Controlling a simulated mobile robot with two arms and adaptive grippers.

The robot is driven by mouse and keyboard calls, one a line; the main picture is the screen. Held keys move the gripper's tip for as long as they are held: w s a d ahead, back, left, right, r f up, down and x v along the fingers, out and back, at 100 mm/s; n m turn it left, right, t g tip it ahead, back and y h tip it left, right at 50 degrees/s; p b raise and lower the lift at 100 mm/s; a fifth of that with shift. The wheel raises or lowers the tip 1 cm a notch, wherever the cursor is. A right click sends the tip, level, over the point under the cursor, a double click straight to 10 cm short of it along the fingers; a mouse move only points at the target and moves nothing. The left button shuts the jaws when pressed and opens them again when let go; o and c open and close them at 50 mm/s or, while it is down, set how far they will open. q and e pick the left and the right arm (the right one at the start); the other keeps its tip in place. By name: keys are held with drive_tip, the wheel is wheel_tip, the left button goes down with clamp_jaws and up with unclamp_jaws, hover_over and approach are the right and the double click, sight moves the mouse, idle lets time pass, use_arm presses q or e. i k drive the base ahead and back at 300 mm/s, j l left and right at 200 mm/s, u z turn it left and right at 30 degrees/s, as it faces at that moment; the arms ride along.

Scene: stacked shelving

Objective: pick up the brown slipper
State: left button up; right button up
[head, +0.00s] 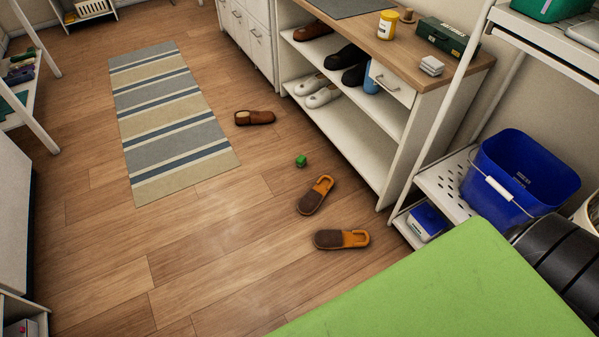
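Several pieces of brown footwear are in the head view, and I cannot tell for sure which is the brown slipper. A plain brown slipper or shoe (255,118) lies on the wooden floor between the striped rug and the shelf unit. Two slippers with dark brown uppers and orange insoles lie nearer: one (314,198) is diagonal, the other (338,239) is sideways. They are apart from each other. Another brown shoe (313,31) is on the unit's upper shelf. Neither of my grippers is in view.
The white shelf unit (352,155) holds black and white shoes. A blue bucket (530,170) stands on a rack at right. A green surface (450,290) fills the lower right. Floor left of the slippers is clear.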

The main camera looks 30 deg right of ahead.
sight(312, 200)
drive_tip(key=i+j+z, duration=0.1)
drive_tip(key=i+z, duration=0.3)
drive_tip(key=i, duration=0.15)
drive_tip(key=i+j+z, duration=0.35)
drive_tip(key=i, duration=0.15)
drive_tip(key=i+j+z, duration=0.4)
drive_tip(key=i+l, duration=0.1)
